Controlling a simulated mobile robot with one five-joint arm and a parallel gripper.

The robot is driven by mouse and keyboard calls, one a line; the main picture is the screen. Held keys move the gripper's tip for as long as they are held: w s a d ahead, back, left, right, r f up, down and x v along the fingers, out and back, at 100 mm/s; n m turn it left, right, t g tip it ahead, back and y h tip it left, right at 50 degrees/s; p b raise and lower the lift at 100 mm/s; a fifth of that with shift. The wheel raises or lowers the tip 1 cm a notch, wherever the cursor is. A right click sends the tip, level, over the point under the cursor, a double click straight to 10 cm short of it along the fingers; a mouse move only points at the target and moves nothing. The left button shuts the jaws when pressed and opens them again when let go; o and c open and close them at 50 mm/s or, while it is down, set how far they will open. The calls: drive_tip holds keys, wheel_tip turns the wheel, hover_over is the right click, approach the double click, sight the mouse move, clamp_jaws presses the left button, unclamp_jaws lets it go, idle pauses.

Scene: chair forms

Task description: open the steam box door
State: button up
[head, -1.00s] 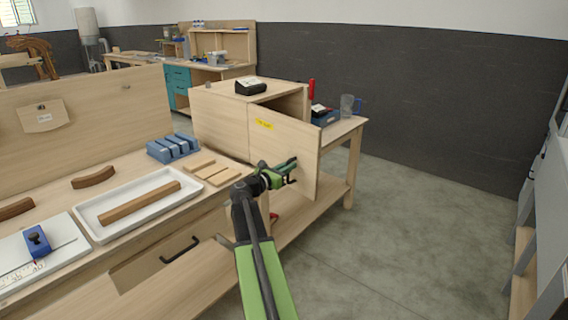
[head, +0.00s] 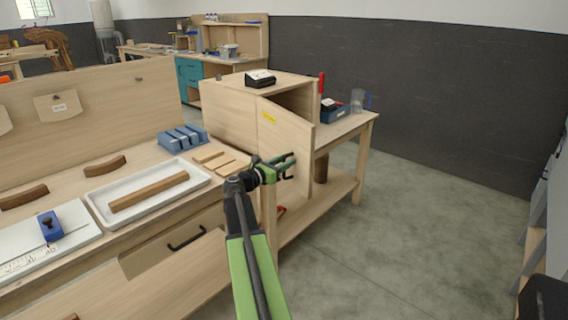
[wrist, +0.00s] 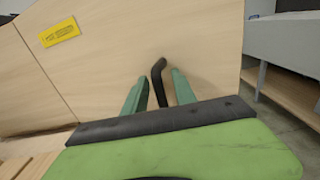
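The steam box (head: 228,104) is a pale wooden box at the far end of the workbench. Its door (head: 287,138) carries a yellow label (head: 269,117) near its left edge and stands swung outward. A dark opening (head: 297,98) shows behind its top edge. In the wrist view the door (wrist: 205,40) fills most of the picture, with a black bent handle (wrist: 158,80) on it. My gripper (head: 290,166) is at the door's outer face. In the wrist view its two green fingers (wrist: 159,88) stand apart on either side of the handle, with narrow gaps visible.
A black device (head: 260,78) sits on the box top. A blue bin (head: 334,112) and a clear jug (head: 357,100) stand behind it. A white tray (head: 101,209) and a blue rack (head: 183,138) lie on the bench to the left. The floor (head: 390,235) to the right is clear.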

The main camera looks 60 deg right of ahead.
drive_tip(key=shift+w+a, duration=0.1)
drive_tip(key=shift+a, duration=0.1)
drive_tip(key=w+a, duration=0.2)
drive_tip(key=a, duration=1.4)
drive_tip(key=shift+w+a, duration=0.35)
drive_tip(key=shift+w, duration=0.05)
drive_tip(key=shift+r, duration=0.1)
